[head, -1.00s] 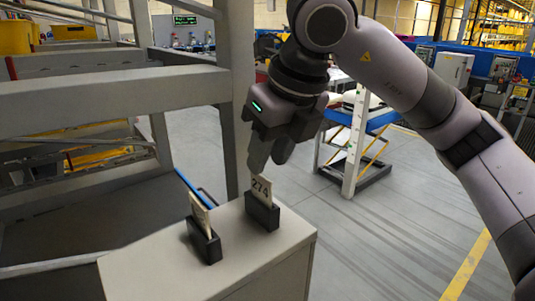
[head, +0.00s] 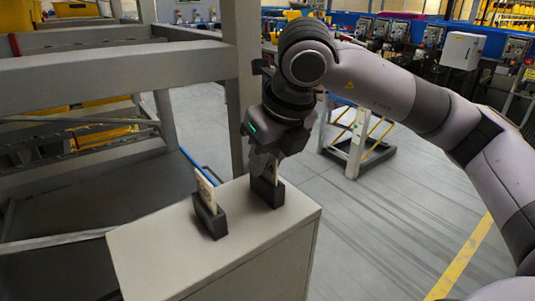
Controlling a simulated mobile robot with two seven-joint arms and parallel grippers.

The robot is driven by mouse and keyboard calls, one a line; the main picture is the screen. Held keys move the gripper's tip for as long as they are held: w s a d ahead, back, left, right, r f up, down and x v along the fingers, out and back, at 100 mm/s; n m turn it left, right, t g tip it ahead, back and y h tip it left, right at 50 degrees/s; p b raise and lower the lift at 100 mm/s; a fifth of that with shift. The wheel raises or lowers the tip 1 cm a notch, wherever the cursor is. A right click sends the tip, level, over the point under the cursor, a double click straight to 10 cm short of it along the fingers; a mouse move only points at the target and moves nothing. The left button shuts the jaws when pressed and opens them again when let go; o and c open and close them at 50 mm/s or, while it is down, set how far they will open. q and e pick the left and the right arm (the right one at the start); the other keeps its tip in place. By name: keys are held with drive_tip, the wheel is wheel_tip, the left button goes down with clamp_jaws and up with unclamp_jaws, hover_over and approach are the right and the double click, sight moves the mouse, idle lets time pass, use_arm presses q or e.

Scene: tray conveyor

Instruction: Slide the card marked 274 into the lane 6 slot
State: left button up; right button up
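The card marked 274 (head: 271,172) stands upright in the right-hand black holder (head: 268,193) on a light grey cabinet. My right gripper (head: 264,166) points down over this card, its fingers at the card's upper part and covering most of it, so the number is barely readable now. I cannot tell whether the fingers are closed on it. My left gripper is not in view. I see no slot marked lane 6.
A second card (head: 205,191) stands in another black holder (head: 210,219) to the left on the same cabinet top (head: 180,255). A grey frame post (head: 240,90) rises close behind the holders.

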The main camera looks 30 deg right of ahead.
clamp_jaws()
drive_tip(key=shift+r, duration=0.15)
drive_tip(key=shift+r+p, duration=1.6)
drive_tip(key=shift+r, duration=0.9)
drive_tip(key=shift+r+p, duration=1.2)
drive_tip(key=shift+r, duration=0.85)
drive_tip(key=shift+d, duration=0.1)
